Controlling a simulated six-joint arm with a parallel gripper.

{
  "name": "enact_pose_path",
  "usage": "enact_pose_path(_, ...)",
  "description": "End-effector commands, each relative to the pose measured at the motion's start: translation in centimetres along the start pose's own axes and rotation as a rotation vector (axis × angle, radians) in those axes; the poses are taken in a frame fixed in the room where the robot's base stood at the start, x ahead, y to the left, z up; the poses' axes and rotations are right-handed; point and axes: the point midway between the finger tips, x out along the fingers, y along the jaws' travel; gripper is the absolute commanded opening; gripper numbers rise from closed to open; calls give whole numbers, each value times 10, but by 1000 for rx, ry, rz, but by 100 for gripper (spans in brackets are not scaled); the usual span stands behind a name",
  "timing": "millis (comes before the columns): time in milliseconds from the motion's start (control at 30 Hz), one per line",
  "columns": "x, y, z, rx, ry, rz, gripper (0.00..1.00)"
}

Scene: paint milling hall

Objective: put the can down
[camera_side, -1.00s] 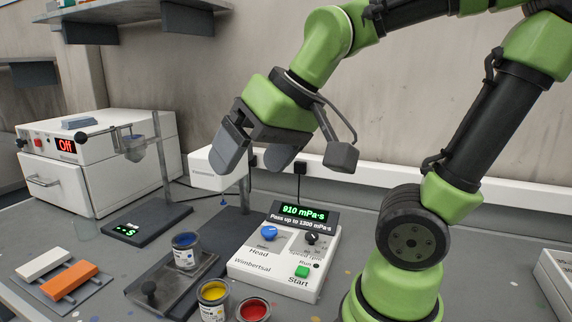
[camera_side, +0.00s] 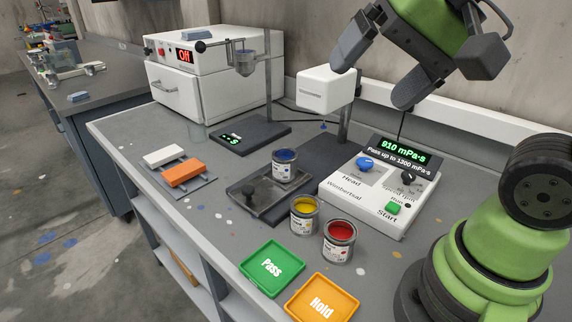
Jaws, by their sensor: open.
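My gripper (camera_side: 374,78) is open and empty, high up near the white instrument head, well above the cans. A can of blue paint (camera_side: 284,170) stands upright on the back end of a dark metal plate (camera_side: 262,203) at the foot of the stand. A can of yellow paint (camera_side: 304,217) and a can of red paint (camera_side: 340,243) stand upright on the bench in front of the control box. A green tray marked Pass (camera_side: 271,286) and an orange tray marked Hold (camera_side: 343,304) lie empty at the front edge.
The control box (camera_side: 350,194) reads 910 mPa·s, "Pass up to 1300 mPa·s". The white instrument head (camera_side: 326,90) on its post rises behind the blue can. An oven (camera_side: 194,99) reading Off stands behind. White and orange blocks (camera_side: 184,172) lie at left.

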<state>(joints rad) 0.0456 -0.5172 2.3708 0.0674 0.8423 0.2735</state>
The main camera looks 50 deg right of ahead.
Motion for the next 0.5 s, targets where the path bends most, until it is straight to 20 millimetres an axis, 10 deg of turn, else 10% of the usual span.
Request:
enact_pose_path(267, 77, -16, -77, 762, -33, 86, 92)
enact_pose_path(500, 170, 12, -128, 1437, 0, 172, 92)
